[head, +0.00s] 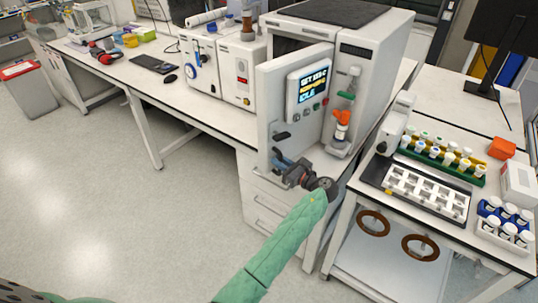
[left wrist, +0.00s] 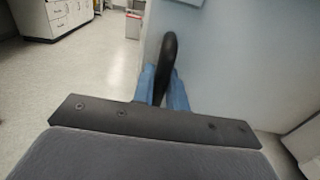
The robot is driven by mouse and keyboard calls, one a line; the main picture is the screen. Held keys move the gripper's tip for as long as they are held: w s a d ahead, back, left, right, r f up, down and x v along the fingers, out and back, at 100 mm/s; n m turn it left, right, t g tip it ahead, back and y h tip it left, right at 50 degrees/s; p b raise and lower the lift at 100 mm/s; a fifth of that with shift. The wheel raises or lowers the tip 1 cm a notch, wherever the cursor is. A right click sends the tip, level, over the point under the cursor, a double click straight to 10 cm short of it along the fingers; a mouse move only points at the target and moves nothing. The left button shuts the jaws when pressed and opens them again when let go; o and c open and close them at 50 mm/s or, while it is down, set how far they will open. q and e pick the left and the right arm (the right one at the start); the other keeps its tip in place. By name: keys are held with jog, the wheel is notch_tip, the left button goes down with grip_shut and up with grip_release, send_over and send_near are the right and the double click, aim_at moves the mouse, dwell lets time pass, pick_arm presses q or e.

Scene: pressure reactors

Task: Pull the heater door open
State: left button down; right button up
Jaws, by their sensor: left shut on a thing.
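The heater (head: 375,65) is a large white box on the bench with a dark top. Its pale grey door (head: 272,100) carries a lit display (head: 313,86) with text ending in "IDLE". The door stands partly open, with a dark gap showing above it. My left gripper (head: 281,160) is at the door's lower front. In the left wrist view its blue fingers (left wrist: 165,88) are shut around the black door handle (left wrist: 169,55), beside the pale door face. The heater's inside is mostly hidden by the door. My right gripper is not in view.
White box-shaped devices (head: 228,70) stand left of the heater. On the right, a lower table holds a vial rack (head: 440,155), a white-celled tray (head: 425,193) and capped jars (head: 505,222). The floor (head: 130,225) in front of the bench is clear.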

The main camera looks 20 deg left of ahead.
pick_arm(q)
jog(key=v, duration=0.4)
jog(key=shift+w+d+p, duration=0.15)
jog(key=shift+d+p, duration=0.15)
jog(key=shift+p, duration=0.05)
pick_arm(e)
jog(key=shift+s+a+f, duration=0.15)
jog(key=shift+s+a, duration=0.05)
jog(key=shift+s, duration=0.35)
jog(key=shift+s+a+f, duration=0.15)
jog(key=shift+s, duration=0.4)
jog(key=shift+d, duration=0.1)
pick_arm(q)
jog(key=c, duration=1.8)
grip_release()
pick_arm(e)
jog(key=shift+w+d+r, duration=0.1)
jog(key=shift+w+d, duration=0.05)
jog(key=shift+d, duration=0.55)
